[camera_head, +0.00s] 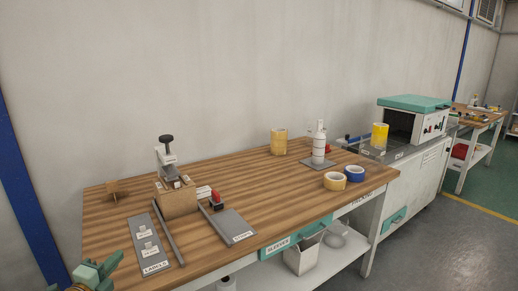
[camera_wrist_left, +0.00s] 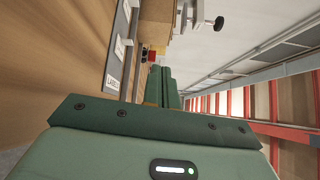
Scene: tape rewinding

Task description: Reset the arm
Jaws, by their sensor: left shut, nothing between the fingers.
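My left gripper (camera_head: 103,267) is at the lower left of the head view, beside the front left edge of the wooden workbench (camera_head: 110,232). It is green. In the left wrist view its two green fingers (camera_wrist_left: 163,78) lie side by side, shut with nothing between them. It is apart from the grey labels tray (camera_head: 155,262), which lies to its right in the head view. My right gripper is in neither view.
The middle of the bench is clear. A teal-lidded machine (camera_head: 413,119) stands right.

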